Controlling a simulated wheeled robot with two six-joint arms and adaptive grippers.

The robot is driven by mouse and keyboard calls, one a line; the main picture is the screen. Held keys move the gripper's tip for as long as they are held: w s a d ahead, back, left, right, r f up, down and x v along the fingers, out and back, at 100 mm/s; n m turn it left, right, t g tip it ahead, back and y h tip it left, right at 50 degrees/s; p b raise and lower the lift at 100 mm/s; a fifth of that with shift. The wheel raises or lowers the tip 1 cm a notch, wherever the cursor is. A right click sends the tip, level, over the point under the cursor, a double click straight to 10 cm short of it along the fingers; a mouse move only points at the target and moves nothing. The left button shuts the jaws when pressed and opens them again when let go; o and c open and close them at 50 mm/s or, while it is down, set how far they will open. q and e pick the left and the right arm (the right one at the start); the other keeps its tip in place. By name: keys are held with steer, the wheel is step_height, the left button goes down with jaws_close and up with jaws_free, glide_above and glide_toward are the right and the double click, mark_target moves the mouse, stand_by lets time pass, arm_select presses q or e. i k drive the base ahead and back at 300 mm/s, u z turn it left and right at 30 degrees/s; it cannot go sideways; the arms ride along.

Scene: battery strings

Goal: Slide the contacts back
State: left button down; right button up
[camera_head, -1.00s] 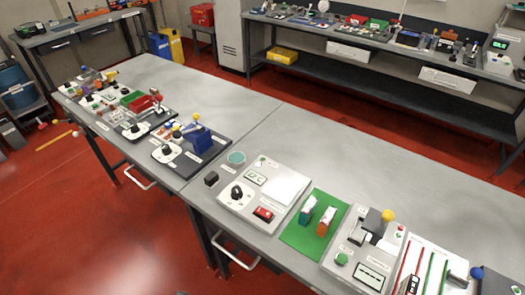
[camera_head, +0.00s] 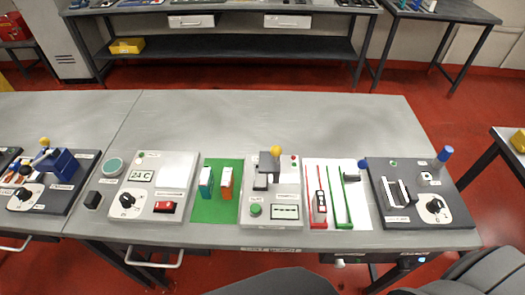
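A white board (camera_head: 334,222) with red strips (camera_head: 309,200) and green strips (camera_head: 347,205) lies near the front of the table. A small upright dark-and-white piece (camera_head: 320,203) sits at the red strips. A black piece (camera_head: 351,177) sits at the upper right of the green strips, with a blue ball (camera_head: 363,163) close to it. I cannot tell for certain which of these pieces are the contacts. Neither of my grippers shows; only grey parts, probably mine, show at the bottom edge.
Left of the board stands a tester (camera_head: 271,228) with a yellow-knobbed lever, then a green mat (camera_head: 213,210) with two upright blocks and a white 24 C unit (camera_head: 177,184). Right of it is a dark panel (camera_head: 447,203) with a dial and blue-topped handle. The table (camera_head: 300,115) is clear behind.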

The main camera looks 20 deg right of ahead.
mark_target(269, 162)
steer(key=z, duration=0.05)
steer(key=k, duration=0.9)
steer(key=u, duration=0.7)
steer(key=i, duration=0.4)
steer(key=z, duration=0.15)
